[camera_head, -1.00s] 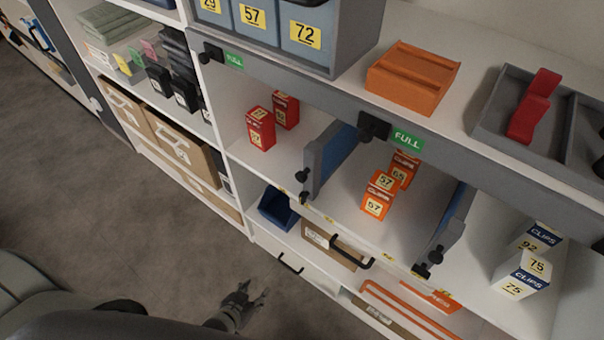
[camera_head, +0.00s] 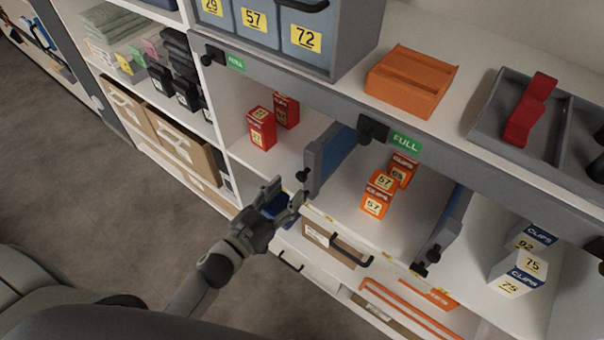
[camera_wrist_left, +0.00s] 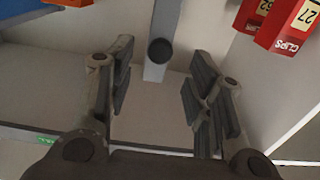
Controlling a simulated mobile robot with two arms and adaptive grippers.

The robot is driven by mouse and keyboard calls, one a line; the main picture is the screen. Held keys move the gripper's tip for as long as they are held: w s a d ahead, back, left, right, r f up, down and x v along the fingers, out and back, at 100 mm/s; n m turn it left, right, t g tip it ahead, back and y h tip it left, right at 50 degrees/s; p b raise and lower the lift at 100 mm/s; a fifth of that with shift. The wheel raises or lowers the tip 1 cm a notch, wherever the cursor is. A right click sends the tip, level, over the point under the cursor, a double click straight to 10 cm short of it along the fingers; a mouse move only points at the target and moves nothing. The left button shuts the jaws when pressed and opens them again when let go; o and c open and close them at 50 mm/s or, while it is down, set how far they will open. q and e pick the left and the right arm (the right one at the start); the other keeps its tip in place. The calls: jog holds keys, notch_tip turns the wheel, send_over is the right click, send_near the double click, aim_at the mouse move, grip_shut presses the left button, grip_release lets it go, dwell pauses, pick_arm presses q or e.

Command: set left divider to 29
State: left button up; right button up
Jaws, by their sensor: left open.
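The left divider (camera_head: 325,158) is a blue panel with a grey front edge, standing upright on the middle shelf between the red and orange boxes. A black knob (camera_head: 302,176) sits low on its front. My left gripper (camera_head: 286,193) is open and empty, in front of the shelf edge, just left of and below the knob. In the left wrist view, the divider's grey front edge (camera_wrist_left: 164,22) and round black knob (camera_wrist_left: 160,50) appear beyond the gap between the open fingers (camera_wrist_left: 160,88), apart from them. The shelf-edge scale marks (camera_head: 318,215) are too small to read.
Red boxes (camera_head: 262,130) stand left of the divider, orange boxes (camera_head: 376,195) right of it. A second divider (camera_head: 446,228) stands further right, with white clips boxes (camera_head: 518,275) beyond. A blue bin lies partly hidden behind my gripper. A drawer handle (camera_head: 350,252) projects below.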

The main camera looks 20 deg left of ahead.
aim_at(300, 179)
pick_arm(q)
jog(key=x, duration=0.7)
jog(key=shift+f+p, duration=0.1)
jog(key=shift+p, duration=0.25)
jog(key=shift+c, duration=0.2)
grip_shut()
jog(key=shift+s, duration=0.1)
